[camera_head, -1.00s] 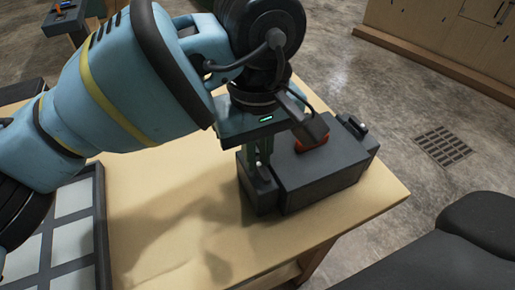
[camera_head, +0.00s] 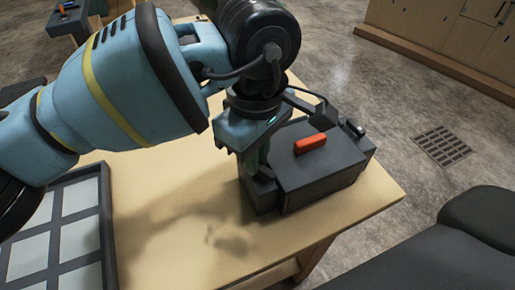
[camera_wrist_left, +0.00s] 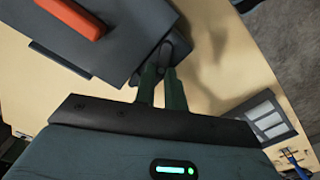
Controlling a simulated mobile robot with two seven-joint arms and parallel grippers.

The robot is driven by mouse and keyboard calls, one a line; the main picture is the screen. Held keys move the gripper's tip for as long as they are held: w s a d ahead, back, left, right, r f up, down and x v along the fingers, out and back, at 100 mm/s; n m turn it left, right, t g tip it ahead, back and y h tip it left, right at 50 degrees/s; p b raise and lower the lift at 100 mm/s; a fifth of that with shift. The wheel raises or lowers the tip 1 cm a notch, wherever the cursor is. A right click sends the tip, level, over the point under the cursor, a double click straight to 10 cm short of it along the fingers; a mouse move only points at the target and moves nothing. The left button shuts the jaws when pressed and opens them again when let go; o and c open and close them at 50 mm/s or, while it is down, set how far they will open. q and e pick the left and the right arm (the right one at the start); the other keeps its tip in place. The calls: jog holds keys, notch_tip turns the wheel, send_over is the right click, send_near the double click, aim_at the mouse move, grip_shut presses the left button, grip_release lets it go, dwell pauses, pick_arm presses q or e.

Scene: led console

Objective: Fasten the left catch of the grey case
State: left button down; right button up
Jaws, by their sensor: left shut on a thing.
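The grey case (camera_head: 325,172) sits on the wooden table, with an orange-red handle (camera_head: 310,143) on its lid. My left gripper (camera_head: 261,173) points down at the case's left end. In the left wrist view its fingers (camera_wrist_left: 163,72) are closed on the small dark left catch (camera_wrist_left: 168,48) at the case's edge. The fingers hide part of the catch, and I cannot tell its exact angle. The other catch (camera_head: 354,128) shows at the right end of the case. My right gripper is not in view.
The pale wooden table (camera_head: 150,240) is bare in front of the case. A dark-framed tray with light panels (camera_head: 60,225) lies at the left. A floor grate (camera_head: 442,146) and wooden cabinets (camera_head: 440,30) are beyond the table.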

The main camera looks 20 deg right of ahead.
pick_arm(q)
jog(key=n+p, duration=0.1)
jog(key=n, duration=0.2)
jog(key=shift+r+n, duration=0.1)
jog(key=shift+n, duration=0.3)
jog(key=shift+a+n+p, duration=0.1)
jog(key=shift+n+p, duration=0.25)
jog(key=shift+n, duration=0.55)
jog(key=n+p, duration=0.1)
jog(key=n, duration=0.3)
jog(key=shift+s, duration=0.15)
jog(key=shift+n+p, duration=0.65)
jog(key=shift+n, duration=0.85)
jog(key=c, duration=1.5)
grip_release()
jog(key=shift+o, duration=0.2)
